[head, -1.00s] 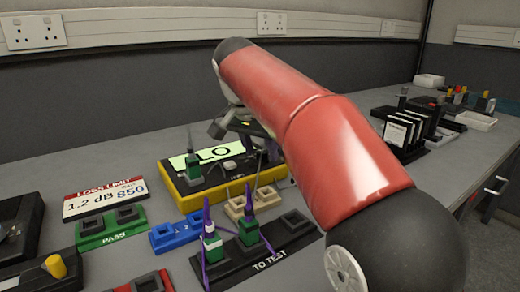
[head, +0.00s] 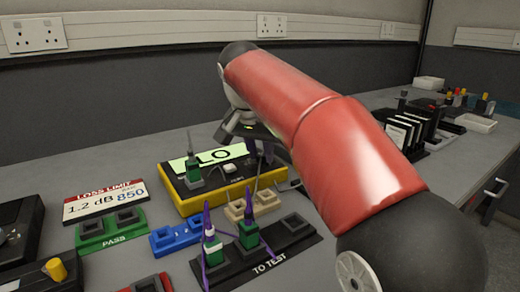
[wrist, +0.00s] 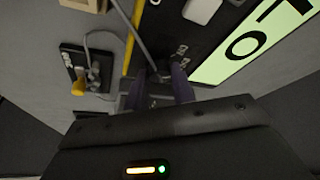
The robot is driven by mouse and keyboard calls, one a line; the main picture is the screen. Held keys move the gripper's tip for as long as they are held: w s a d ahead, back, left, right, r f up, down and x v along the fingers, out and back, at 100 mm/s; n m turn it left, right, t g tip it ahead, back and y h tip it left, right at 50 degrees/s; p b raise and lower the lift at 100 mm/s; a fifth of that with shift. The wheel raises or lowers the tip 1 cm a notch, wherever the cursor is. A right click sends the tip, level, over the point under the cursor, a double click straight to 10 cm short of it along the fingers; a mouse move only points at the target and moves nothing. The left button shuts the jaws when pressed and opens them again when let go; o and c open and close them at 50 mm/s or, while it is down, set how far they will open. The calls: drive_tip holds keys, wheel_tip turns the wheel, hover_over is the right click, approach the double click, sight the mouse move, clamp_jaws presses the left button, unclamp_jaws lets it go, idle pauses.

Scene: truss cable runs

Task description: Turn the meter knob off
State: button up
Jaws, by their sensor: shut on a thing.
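The meter (head: 213,202) is a yellow case with a black top and a lit green display (head: 232,152) reading "LO". A green plug with a thin lead stands in its left part. My gripper (head: 262,155) is at the meter's right end, partly hidden by my red arm. In the wrist view my gripper (wrist: 162,90) has its two dark fingers pointing down at the meter's black top, beside small white markings. It is shut on the meter knob, which is mostly hidden between the fingers. I cannot read the knob's setting.
A black "TO TEST" rack (head: 285,247) holds two green plugs with purple boots in front of the meter. Beige (head: 265,201), blue (head: 167,238) and green "PASS" (head: 92,240) holders stand close by. A loss limit sign (head: 107,200) stands left. Black racks fill the far right.

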drive_tip(key=n, duration=0.2)
drive_tip(key=n+y+p, duration=0.1)
drive_tip(key=shift+d+r+n+y, duration=0.1)
drive_tip(key=shift+d+n+y, duration=0.1)
drive_tip(key=shift+n+y, duration=0.15)
drive_tip(key=shift+d+n+y+p, duration=0.1)
drive_tip(key=shift+n+y+p, duration=0.35)
drive_tip(key=shift+n, duration=1)
drive_tip(key=o, duration=1)
drive_tip(key=v, duration=0.7)
drive_tip(key=shift+s+r, duration=0.25)
